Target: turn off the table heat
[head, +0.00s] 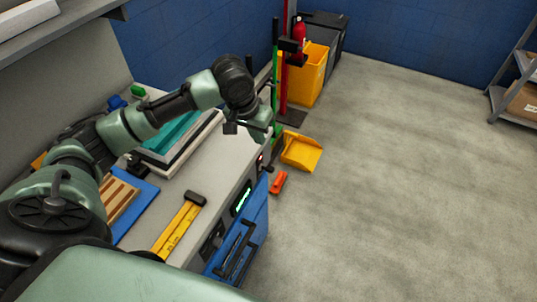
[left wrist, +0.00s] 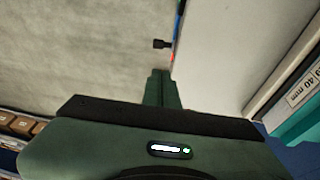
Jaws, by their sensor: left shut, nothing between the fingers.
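The workbench (head: 222,150) has a front panel with a lit green display (head: 241,198). A small dark control (head: 261,163) sits on this front face near the far corner. In the left wrist view a black knob or switch (left wrist: 162,44) sticks out from the bench side, with a small red light (left wrist: 172,58) beside it. I cannot read a label on it. My left gripper (head: 264,134) is above the bench's front edge at the far end, shut and empty. In the left wrist view its closed fingers (left wrist: 161,78) point toward the black control, apart from it in the picture.
A yellow ruler-like tool (head: 178,228), a blue board with wooden strips (head: 142,205) and a teal-topped frame (head: 172,138) lie on the bench. A yellow dustpan (head: 301,152), an orange object (head: 278,182) and a yellow bin (head: 309,76) stand beyond.

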